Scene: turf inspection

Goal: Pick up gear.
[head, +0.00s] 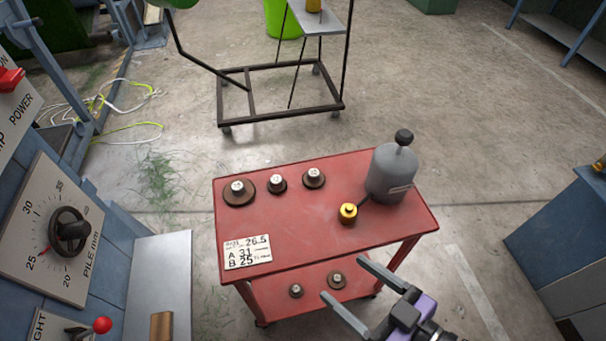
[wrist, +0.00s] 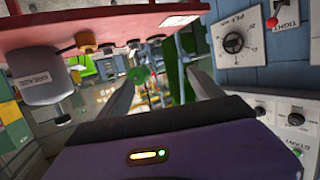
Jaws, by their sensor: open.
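Three dark round gears with pale metal hubs stand in a row on the red cart's top: a larger one at left (head: 239,191), one in the middle (head: 277,183) and one at right (head: 314,178). Two more gears lie on the lower shelf, a left one (head: 296,290) and a right one (head: 337,280). My gripper (head: 343,279) is open and empty at the cart's near right edge, and the lower-shelf gears show beyond its fingers. In the wrist view the fingers (wrist: 162,90) are apart with nothing held. The cart looks upside down there.
The red cart (head: 290,238) also holds a grey canister (head: 390,175), a yellow-topped piece (head: 348,212) and a number card (head: 247,252). A dial panel (head: 45,235) stands at left, a blue cabinet (head: 572,235) at right. A dark-framed trolley (head: 282,95) is behind. Floor between is clear.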

